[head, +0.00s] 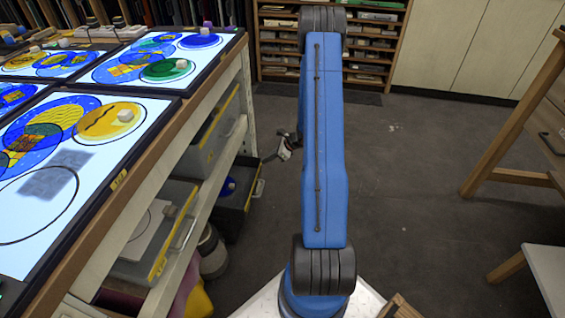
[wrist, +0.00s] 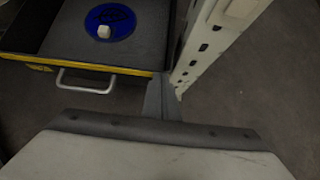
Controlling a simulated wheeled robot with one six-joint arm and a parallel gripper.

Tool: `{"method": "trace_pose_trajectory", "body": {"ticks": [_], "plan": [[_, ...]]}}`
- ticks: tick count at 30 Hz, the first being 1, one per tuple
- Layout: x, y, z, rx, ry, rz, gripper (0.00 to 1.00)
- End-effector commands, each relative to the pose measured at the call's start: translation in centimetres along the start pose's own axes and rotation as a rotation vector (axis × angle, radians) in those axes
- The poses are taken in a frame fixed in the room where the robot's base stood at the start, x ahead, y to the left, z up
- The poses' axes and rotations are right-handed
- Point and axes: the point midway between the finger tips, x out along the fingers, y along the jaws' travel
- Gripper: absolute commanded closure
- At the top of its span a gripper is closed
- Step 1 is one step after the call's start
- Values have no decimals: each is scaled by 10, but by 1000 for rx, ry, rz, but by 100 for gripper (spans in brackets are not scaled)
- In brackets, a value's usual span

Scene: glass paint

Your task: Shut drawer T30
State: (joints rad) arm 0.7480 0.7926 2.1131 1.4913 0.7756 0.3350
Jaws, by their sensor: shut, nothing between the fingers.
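A dark grey drawer (wrist: 30,45) stands pulled out under the bench in the wrist view, with a pale bar handle (wrist: 86,83) and a yellow label too blurred to read. A blue glass disc (wrist: 110,22) with a white knob lies in it. The same drawer (head: 236,206) shows low under the bench in the head view. I cannot read which drawer is T30. My gripper (wrist: 163,98) is shut and empty by the drawer's front right corner; I cannot tell if it touches. In the head view my gripper (head: 284,152) is small, right of the bench.
A white perforated upright (wrist: 207,45) stands right beside the drawer. Another grey drawer (head: 163,255) is out nearer to me, and a grey drawer (head: 220,130) sits higher up. Light panels with painted glass cover the bench top. Open floor (head: 400,190) lies to the right.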

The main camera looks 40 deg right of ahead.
Motion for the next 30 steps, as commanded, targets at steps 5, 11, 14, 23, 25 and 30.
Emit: {"method": "trace_pose_trajectory", "body": {"ticks": [5,11,14,23,25,30], "plan": [[27,1,27,-1,-1,2,100],[46,0,46,-2,0,1,100],[52,0,51,0,0,0,100],[57,0,58,0,-2,1,100],[57,0,58,-1,-3,1,100],[58,0,59,-2,-5,2,100]]}}
